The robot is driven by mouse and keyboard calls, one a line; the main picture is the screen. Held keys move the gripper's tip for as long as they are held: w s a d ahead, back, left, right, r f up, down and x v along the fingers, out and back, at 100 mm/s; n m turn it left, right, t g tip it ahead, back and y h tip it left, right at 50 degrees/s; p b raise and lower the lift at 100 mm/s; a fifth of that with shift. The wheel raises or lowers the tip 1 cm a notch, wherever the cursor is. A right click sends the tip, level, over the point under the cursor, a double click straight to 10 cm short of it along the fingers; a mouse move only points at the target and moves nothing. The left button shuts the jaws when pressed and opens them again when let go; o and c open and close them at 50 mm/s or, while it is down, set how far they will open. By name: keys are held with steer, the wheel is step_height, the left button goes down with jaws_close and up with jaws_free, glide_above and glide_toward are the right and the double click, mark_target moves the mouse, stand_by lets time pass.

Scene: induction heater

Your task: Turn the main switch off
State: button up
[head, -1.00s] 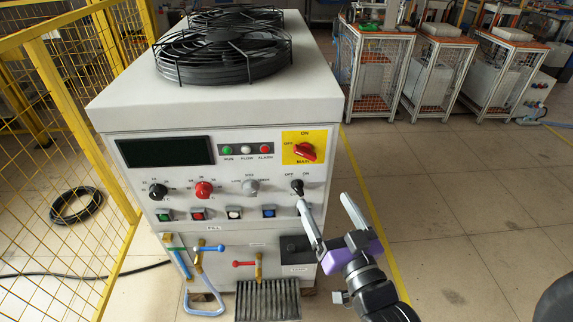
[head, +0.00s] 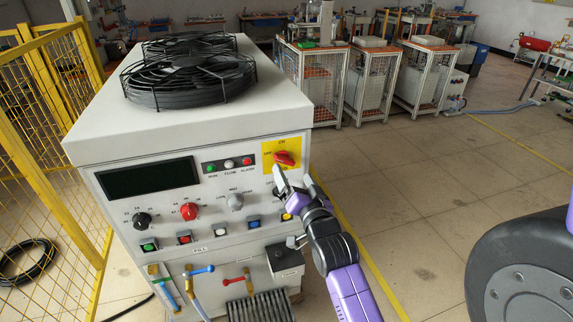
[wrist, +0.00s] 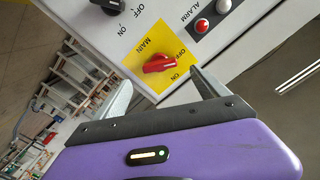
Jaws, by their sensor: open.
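The main switch (head: 285,158) is a red rotary knob on a yellow plate at the upper right of the machine's front panel. The plate is marked ON, OFF and MAIN; I cannot tell which mark the knob points to. My gripper (head: 293,175) is open and empty, just in front of and below the switch. In the wrist view the red knob (wrist: 160,64) lies between the lines of the two fingers, beyond their tips (wrist: 160,77). The fingers appear apart from the knob.
A smaller black OFF/ON switch (wrist: 108,4) sits below the yellow plate. Indicator lamps (head: 229,163), a red knob (head: 189,211) and coloured buttons (head: 184,237) share the panel. A yellow mesh fence (head: 45,170) stands left.

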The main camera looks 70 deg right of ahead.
mark_target(286, 162)
steer(key=p+x, duration=0.1)
steer(key=x, duration=0.5)
steer(key=c, duration=1.4)
